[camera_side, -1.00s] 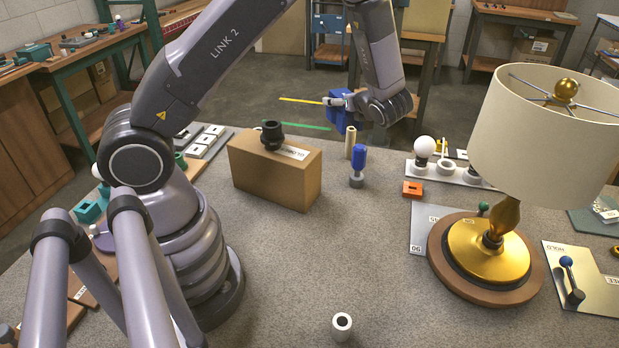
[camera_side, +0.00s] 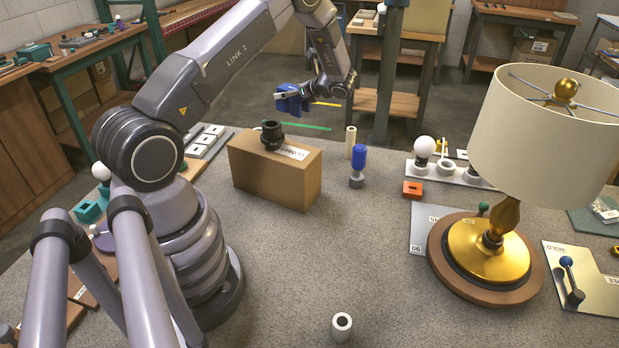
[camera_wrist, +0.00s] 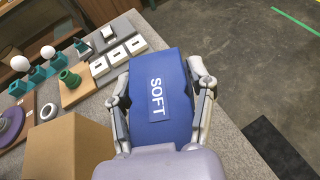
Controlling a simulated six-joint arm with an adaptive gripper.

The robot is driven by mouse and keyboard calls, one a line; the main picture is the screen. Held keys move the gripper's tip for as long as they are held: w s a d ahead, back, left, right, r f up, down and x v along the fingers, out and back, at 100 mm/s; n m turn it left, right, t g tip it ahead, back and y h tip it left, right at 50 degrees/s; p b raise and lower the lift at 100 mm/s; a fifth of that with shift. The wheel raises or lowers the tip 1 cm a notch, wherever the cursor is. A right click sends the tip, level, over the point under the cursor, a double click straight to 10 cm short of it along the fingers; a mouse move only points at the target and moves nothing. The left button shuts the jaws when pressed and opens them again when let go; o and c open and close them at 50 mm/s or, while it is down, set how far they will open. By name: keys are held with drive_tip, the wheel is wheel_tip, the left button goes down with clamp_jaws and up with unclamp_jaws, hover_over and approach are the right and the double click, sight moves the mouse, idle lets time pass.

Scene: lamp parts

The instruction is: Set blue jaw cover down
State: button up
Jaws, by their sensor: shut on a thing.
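The blue jaw cover (camera_wrist: 159,95), marked "SOFT", sits between the two fingers of my gripper (camera_wrist: 162,108) in the wrist view. My gripper is shut on it, one finger against each side. In the side view, the blue jaw cover (camera_side: 292,100) is held in the air by my gripper (camera_side: 284,95), above and behind the cardboard box. It is clear of every surface. Part of it is hidden by the fingers.
The cardboard box (camera_side: 270,175) carries a black socket part (camera_side: 272,135). A blue-handled tool (camera_side: 358,165) and a beige tube (camera_side: 351,142) stand right of it. The lamp (camera_side: 488,250) stands at right. White trays (camera_wrist: 118,54) lie past the box.

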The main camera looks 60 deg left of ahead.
wheel_tip(320, 180, down, 14)
drive_tip(key=shift+f, duration=0.1)
idle(0.4)
drive_tip(key=shift+f, duration=0.1)
drive_tip(key=o, duration=1.2)
